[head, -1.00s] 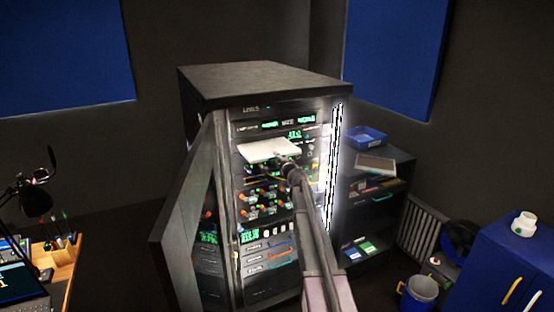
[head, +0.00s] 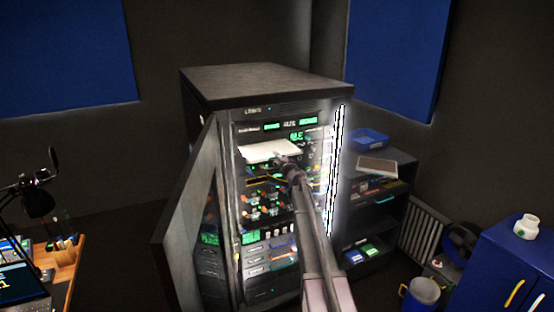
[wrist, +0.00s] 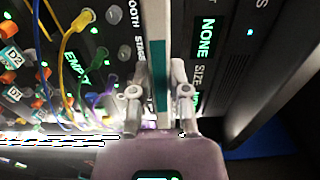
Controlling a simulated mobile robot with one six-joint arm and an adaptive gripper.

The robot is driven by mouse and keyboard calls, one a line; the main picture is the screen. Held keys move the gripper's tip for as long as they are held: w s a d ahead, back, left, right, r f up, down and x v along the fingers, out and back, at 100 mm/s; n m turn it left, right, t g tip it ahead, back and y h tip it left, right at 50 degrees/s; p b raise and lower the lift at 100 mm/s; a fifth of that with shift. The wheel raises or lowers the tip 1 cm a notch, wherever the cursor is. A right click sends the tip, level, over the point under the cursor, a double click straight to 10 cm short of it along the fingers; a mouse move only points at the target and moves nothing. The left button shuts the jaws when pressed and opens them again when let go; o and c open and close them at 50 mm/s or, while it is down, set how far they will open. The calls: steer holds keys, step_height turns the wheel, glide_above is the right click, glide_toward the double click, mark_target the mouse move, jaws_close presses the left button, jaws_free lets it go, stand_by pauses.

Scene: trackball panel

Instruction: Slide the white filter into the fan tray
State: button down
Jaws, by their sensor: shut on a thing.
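The white filter (head: 268,151) is a thin flat panel, held about level at the front of the rack, below the top lit display row. In the wrist view the filter (wrist: 161,25) appears edge-on, pale with a teal stripe. My gripper (head: 282,160) is shut on its near edge; in the wrist view the two fingers (wrist: 159,80) press on either side of it. I cannot make out the fan tray clearly, nor tell whether the filter's far edge is inside an opening.
The black rack (head: 262,82) has its door (head: 190,215) swung open on the left. Coloured cables (wrist: 72,45) and knobs lie close beside the gripper. A dark shelf with a blue tray (head: 369,138) stands at the right. A desk (head: 66,262) is at left.

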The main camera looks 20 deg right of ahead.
mark_target(266, 145)
steer(key=shift+w+a, duration=0.15)
steer(key=shift+w, duration=5.65)
stand_by(0.8)
steer(key=c, duration=0.5)
jaws_free()
steer(key=shift+c, duration=0.2)
steer(key=shift+s, duration=0.1)
steer(key=shift+s, duration=3.7)
